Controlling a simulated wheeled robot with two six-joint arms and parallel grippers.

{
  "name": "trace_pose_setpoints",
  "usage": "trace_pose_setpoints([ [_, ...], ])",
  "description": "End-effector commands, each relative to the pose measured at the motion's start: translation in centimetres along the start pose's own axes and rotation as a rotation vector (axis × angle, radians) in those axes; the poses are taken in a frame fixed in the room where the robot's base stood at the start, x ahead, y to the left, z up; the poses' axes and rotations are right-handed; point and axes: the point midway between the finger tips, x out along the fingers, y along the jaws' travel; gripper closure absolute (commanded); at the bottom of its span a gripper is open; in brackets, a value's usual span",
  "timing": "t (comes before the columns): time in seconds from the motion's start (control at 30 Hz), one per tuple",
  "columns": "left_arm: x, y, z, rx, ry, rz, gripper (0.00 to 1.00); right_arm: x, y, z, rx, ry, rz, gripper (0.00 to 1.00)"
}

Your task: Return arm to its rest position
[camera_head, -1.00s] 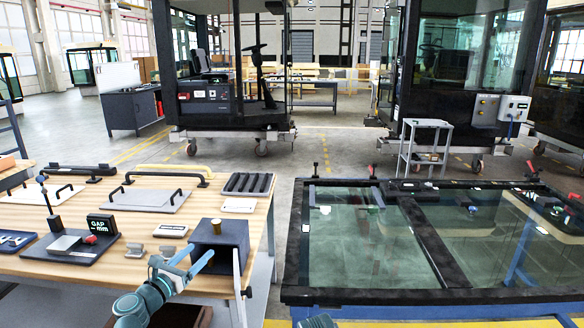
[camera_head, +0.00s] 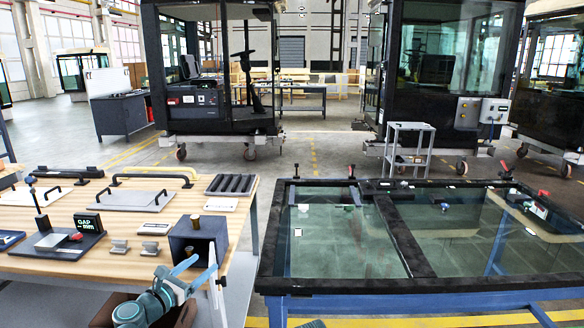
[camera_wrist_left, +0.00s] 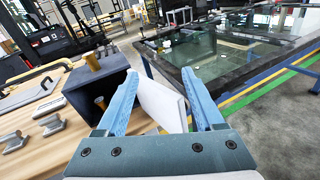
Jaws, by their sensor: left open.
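My left gripper (camera_head: 207,261) is open, with its two blue fingers pointing up and to the right, just in front of the dark box (camera_head: 182,236) at the workbench's front right corner. In the left wrist view the gripper (camera_wrist_left: 160,72) shows nothing gripped. A white panel (camera_wrist_left: 160,103) stands behind and between the fingers there; it looks like the box's open door. One brass piece (camera_wrist_left: 92,61) is on top of the box, and another (camera_wrist_left: 99,103) shows in its opening.
The wooden workbench (camera_head: 130,262) carries metal plates with handles (camera_head: 133,200), a gap gauge (camera_head: 87,222) and small metal blocks (camera_head: 119,246). A glass-topped frame (camera_head: 340,285) stands to the right, across a narrow gap. Vehicle cabs stand behind, with open floor between.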

Motion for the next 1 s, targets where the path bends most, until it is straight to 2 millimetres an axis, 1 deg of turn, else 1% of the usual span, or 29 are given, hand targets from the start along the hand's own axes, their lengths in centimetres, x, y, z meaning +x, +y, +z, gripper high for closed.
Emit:
trace_pose_setpoints([
  [0.2, 1.0, -3.4, -1.0, 0.141, 0.051, -0.092, 0.3, 0.0, 0.0, 0.0, 0.0, 0.0, 0.0, 0.5],
  [0.37, 1.8, -7.5, -2.4, 0.322, 0.105, -0.213, 0.3, 0.0, 0.0, 0.0, 0.0, 0.0, 0.0, 0.5],
  [0.47, 2.2, -10.8, -3.8, 0.475, 0.143, -0.32, 0.3, 0.0, 0.0, 0.0, 0.0, 0.0, 0.0, 0.5],
  [0.57, 2.1, -15.1, -5.7, 0.68, 0.184, -0.474, 0.3, 0.0, 0.0, 0.0, 0.0, 0.0, 0.0, 0.5],
  [0.6, 1.9, -17.1, -6.7, 0.783, 0.199, -0.555, 0.3, 0.0, 0.0, 0.0, 0.0, 0.0, 0.0, 0.5],
  [0.63, 1.6, -18.8, -7.6, 0.869, 0.208, -0.625, 0.3, 0.0, 0.0, 0.0, 0.0, 0.0, 0.0, 0.5],
  [0.7, 0.4, -22.3, -9.7, 1.08, 0.225, -0.803, 0.3, 0.0, 0.0, 0.0, 0.0, 0.0, 0.0, 0.5],
  [0.77, -0.9, -24.8, -11.5, 1.252, 0.227, -0.959, 0.3, 0.0, 0.0, 0.0, 0.0, 0.0, 0.0, 0.5],
  [0.8, -1.9, -26.1, -12.6, 1.364, 0.225, -1.066, 0.3, 0.0, 0.0, 0.0, 0.0, 0.0, 0.0, 0.5],
  [0.9, -4.6, -28.5, -15.0, 1.615, 0.203, -1.332, 0.3, 0.0, 0.0, 0.0, 0.0, 0.0, 0.0, 0.5],
  [1.0, -7.1, -29.6, -16.5, 1.812, 0.168, -1.577, 0.3, 0.0, 0.0, 0.0, 0.0, 0.0, 0.0, 0.5],
])
